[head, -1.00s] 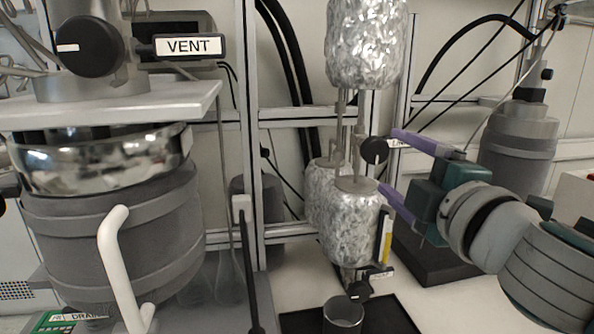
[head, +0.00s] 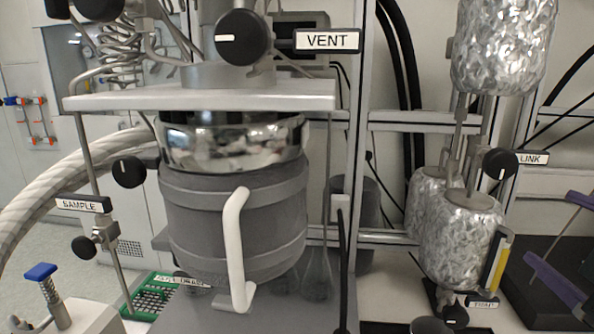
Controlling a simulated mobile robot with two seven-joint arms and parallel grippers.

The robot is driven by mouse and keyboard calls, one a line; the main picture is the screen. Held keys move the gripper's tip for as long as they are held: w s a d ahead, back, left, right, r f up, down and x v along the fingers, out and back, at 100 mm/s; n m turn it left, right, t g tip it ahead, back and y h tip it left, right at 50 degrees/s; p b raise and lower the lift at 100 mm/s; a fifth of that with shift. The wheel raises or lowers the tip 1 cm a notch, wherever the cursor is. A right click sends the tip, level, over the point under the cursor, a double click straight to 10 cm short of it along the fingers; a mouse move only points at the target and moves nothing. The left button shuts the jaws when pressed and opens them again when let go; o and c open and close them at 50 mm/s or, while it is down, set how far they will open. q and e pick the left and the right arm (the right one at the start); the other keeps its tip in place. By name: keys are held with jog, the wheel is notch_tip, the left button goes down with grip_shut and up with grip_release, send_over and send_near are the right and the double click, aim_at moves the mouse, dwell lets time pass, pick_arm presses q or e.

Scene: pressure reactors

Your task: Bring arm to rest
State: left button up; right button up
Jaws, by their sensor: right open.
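My right gripper (head: 548,227) shows at the right edge, with only its two purple fingers in view. The fingers are apart, with nothing between them. They are to the right of and below the black LINK knob (head: 500,163), with a gap between. The rest of my right arm is outside the picture. My left gripper is not in view.
A grey reactor vessel (head: 235,225) with a white handle (head: 234,245) stands at centre left. Foil-wrapped cylinders (head: 462,240) hang right of the metal frame (head: 357,130). VENT (head: 243,38) and SAMPLE (head: 86,247) knobs stick out. A green rack (head: 158,295) lies low left.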

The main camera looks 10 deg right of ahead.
jog(key=s+a+f+m+g+y, duration=0.2)
jog(key=s+a+f+m+g, duration=0.3)
jog(key=s, duration=0.3)
jog(key=s+a+f+m+g+y, duration=0.25)
jog(key=s+a+f+g, duration=0.25)
jog(key=s+f, duration=0.3)
notch_tip(320, 180, up, 24)
jog(key=s+a+g+y+p, duration=0.1)
jog(key=s+a+p, duration=0.1)
jog(key=p, duration=2.1)
jog(key=shift+s+r+p, duration=0.25)
jog(key=shift+s+p, duration=0.15)
jog(key=shift+s, duration=0.05)
